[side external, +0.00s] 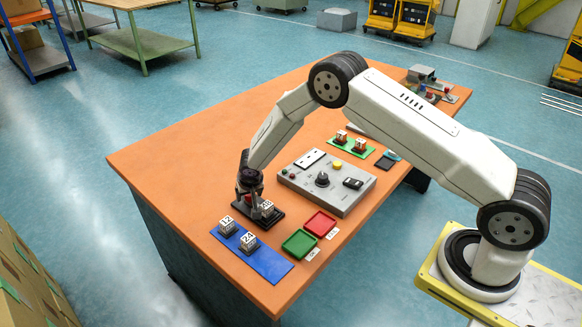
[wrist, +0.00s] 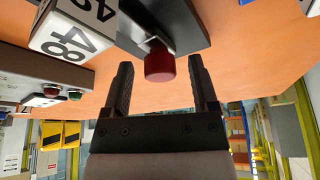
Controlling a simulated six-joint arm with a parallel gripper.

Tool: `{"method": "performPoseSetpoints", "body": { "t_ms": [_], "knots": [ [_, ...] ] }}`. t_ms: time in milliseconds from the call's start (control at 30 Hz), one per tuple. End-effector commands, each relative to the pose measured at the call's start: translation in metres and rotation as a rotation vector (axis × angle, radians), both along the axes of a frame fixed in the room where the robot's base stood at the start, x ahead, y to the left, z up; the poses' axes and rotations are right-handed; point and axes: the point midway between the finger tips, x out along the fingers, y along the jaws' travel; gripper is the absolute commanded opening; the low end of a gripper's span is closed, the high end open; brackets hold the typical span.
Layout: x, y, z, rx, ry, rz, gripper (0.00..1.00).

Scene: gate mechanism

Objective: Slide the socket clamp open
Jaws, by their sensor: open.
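The black socket clamp (side external: 272,221) lies near the left end of the orange table, with a white numbered block (side external: 267,206) on it. In the wrist view the block shows 48 (wrist: 72,38) and stands left of the clamp's dark plate (wrist: 180,22). A red knob (wrist: 159,66) sticks out from the plate. My gripper (side external: 249,192) is low over the clamp in the side view. In the wrist view my gripper (wrist: 161,78) is open, one finger on each side of the knob, with a gap on both sides. Contact with the knob cannot be seen.
A blue mat (side external: 270,264) with two numbered blocks lies in front of the clamp. Green (side external: 299,243) and red (side external: 320,223) trays lie to its right. A grey control box (side external: 345,204) with a dial stands behind them. The table's left part is clear.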

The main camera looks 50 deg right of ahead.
Motion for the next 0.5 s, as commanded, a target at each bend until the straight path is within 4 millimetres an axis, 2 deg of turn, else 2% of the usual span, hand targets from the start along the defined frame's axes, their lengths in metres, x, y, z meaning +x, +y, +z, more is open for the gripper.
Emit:
{"method": "performPoseSetpoints", "body": {
  "t_ms": [200, 433, 500],
  "knots": [
    [0.0, 0.0, -0.0001, 0.0, 0.0, 0.0, 0.76],
    [0.0, 0.0, 0.0, 0.0, 0.0, 0.0, 0.03],
    [0.0, 0.0, 0.0, 0.0, 0.0, 0.0, 0.0]
  ]
}}
